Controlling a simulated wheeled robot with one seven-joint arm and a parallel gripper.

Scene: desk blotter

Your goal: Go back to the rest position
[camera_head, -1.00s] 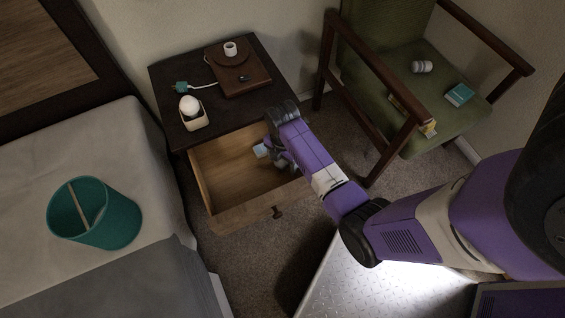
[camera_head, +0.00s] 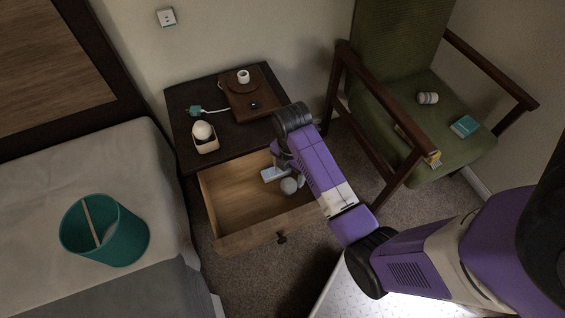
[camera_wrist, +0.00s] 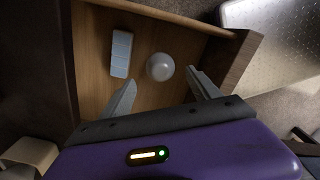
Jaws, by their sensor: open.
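My gripper (camera_wrist: 162,95) is open and empty in the wrist view, its two grey fingers spread apart over the open drawer (camera_wrist: 93,62). A pale round ball (camera_wrist: 160,67) lies in the drawer just beyond the fingertips, apart from them. A light blue-white flat block (camera_wrist: 122,53) lies beside it. In the head view my arm reaches over the right part of the drawer (camera_head: 228,205), and the ball (camera_head: 289,186) and the block (camera_head: 272,174) show there. My fingers are mostly hidden behind the arm in that view.
The dark nightstand (camera_head: 180,135) carries a brown box (camera_head: 245,95), a white cup (camera_head: 243,76), a teal plug (camera_head: 195,110) and a white ball in a holder (camera_head: 206,144). A teal bin (camera_head: 125,240) lies on the bed (camera_head: 60,185). A green armchair (camera_head: 455,150) stands right.

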